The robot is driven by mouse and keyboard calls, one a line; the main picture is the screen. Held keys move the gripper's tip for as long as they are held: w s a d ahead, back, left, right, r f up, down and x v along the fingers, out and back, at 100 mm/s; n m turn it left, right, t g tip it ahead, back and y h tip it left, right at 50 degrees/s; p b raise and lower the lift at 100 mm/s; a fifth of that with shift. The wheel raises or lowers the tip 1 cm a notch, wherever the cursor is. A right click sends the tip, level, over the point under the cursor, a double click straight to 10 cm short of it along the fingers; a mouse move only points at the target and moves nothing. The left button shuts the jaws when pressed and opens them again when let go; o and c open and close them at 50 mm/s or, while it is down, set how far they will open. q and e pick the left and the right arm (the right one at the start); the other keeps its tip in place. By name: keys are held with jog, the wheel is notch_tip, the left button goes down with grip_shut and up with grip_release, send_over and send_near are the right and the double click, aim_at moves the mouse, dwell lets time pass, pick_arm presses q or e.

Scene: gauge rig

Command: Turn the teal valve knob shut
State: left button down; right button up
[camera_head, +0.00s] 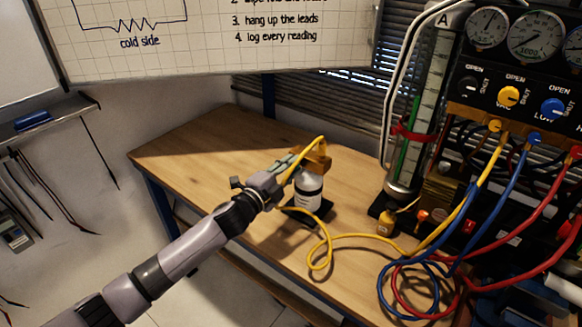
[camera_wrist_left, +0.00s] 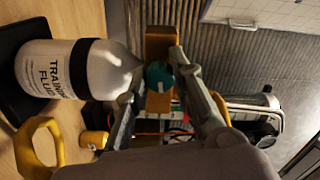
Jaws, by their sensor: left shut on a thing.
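The teal valve knob (camera_wrist_left: 158,76) sits on an orange-yellow valve block (camera_wrist_left: 160,44) in the left wrist view. My left gripper (camera_wrist_left: 160,90) has one finger on each side of the knob and is shut on it. In the head view the valve block (camera_head: 318,158) shows above a white bottle with a dark band (camera_head: 309,190), and my left gripper (camera_head: 292,165) reaches it from the left. The knob itself is hidden there. The bottle's label, partly readable, shows in the left wrist view (camera_wrist_left: 65,70). My right gripper is not in view.
A yellow hose (camera_head: 322,240) loops over the wooden table (camera_head: 195,150) near the bottle. Blue (camera_head: 385,285) and red hoses tangle at the right below the gauge panel (camera_head: 510,80). A clear column (camera_head: 412,130) stands right of the bottle. The table's left part is clear.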

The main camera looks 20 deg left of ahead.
pick_arm(q)
jog(key=shift+m, duration=0.6)
jog(key=c, duration=1.4)
grip_release()
jog(key=shift+o, duration=0.2)
jog(key=v, duration=1.2)
